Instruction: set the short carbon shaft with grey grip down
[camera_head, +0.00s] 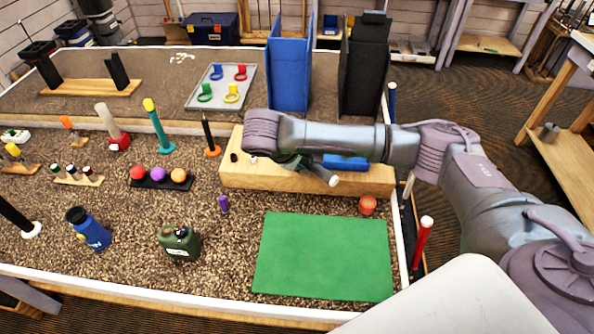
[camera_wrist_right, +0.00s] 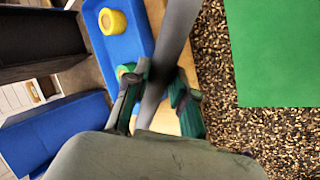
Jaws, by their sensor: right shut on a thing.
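My right gripper (camera_head: 296,163) is over the long wooden block (camera_head: 235,176) in the head view, partly hidden by its own arm. A dark shaft (camera_head: 318,172) sticks out from it to the lower right, with a pale round end. In the right wrist view the dark grey shaft (camera_wrist_right: 177,35) runs between the green-padded fingers (camera_wrist_right: 158,95), and the gripper is shut on it. The shaft is tilted. I cannot tell whether its far end touches anything. My left gripper is not in view.
A blue tray (camera_head: 345,162) lies on the block, and also shows in the wrist view (camera_wrist_right: 112,48). A green mat (camera_head: 322,258) lies bare in front. Blue (camera_head: 288,75) and black (camera_head: 364,72) upright bins stand behind.

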